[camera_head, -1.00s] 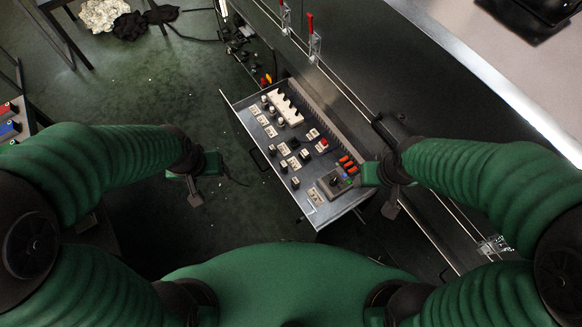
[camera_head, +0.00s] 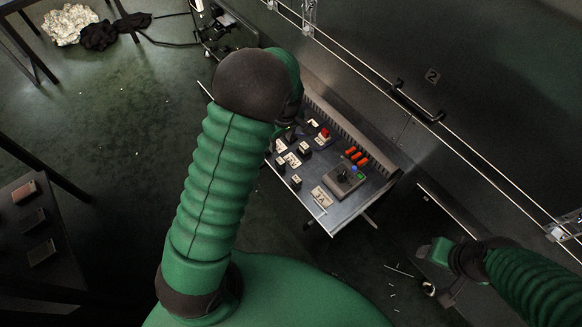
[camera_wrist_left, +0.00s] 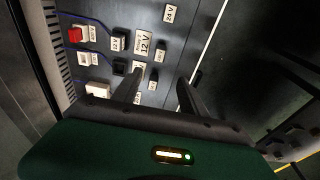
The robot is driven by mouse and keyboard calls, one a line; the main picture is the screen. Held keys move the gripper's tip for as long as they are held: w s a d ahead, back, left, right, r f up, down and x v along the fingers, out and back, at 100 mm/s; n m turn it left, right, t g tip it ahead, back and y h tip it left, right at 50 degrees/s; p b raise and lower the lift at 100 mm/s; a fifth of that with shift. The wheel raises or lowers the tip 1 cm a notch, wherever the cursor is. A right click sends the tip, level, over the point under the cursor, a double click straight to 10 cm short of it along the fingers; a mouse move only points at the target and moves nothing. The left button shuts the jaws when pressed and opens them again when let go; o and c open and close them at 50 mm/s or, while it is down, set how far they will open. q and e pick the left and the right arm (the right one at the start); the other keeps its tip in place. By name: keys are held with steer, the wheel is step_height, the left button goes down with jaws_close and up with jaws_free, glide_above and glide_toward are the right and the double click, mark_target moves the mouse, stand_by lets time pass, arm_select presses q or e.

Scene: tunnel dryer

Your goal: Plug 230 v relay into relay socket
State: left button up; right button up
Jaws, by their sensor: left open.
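A pull-out panel (camera_head: 330,215) carries several small white and black relay-like blocks and sockets. My left gripper (camera_head: 291,132) is over its left part, mostly hidden behind my own forearm. In the left wrist view its two fingers (camera_wrist_left: 161,78) are apart, pointing at the panel, with nothing clearly held. Near the fingertips are a white 12 V label (camera_wrist_left: 142,45) and a black block (camera_wrist_left: 160,55). A 24 V label (camera_wrist_left: 170,13) is farther up. I cannot read any 230 V marking, so neither the relay nor its socket can be singled out. My right gripper (camera_head: 436,250) is right of the panel, away from it.
The panel also bears a red block (camera_head: 323,133), orange blocks (camera_head: 356,155) and a grey unit with a black knob (camera_head: 343,177). A dark cabinet with rails (camera_head: 440,120) stands behind it. A dark table (camera_head: 60,270) is at left. Open floor lies between.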

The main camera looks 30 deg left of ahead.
arm_select(q)
steer(key=b, duration=0.3)
glide_toward(280, 161)
steer(key=f, duration=0.2)
steer(key=a+f, duration=0.1)
steer(key=f, duration=0.2)
steer(key=shift+w+a, duration=0.25)
step_height(280, 161, down, 6)
steer(key=b, duration=0.3)
steer(key=shift+w+r, duration=0.2)
steer(key=shift+r, duration=0.15)
jaws_close()
